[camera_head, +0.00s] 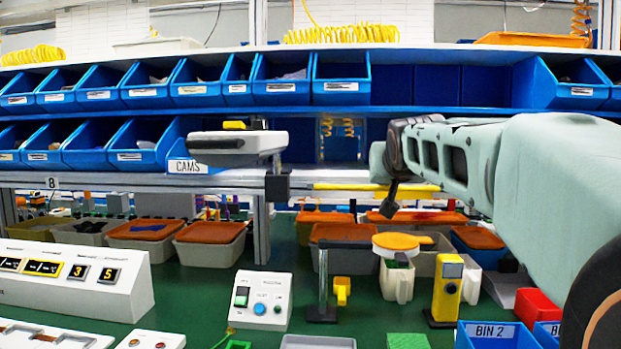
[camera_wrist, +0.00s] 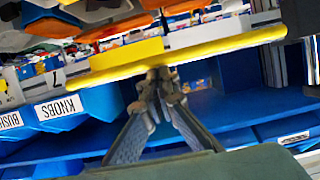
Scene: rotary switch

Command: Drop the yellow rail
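The yellow rail (camera_head: 345,187) is a long, thin bar lying nearly level below the front edge of the lower bin shelf. My gripper (camera_head: 390,200) reaches in from the right and meets the rail. In the wrist view the fingertips (camera_wrist: 159,76) come together at the middle of the rail and are shut on it. I cannot tell whether the rail touches the shelf frame behind it.
Lidded orange-topped tubs (camera_head: 210,233) stand on the green table (camera_head: 200,290). A switch box (camera_head: 262,300), a yellow device (camera_head: 447,288) and a round orange disc (camera_head: 396,242) stand below the rail. A grey device (camera_head: 237,143) hangs at left.

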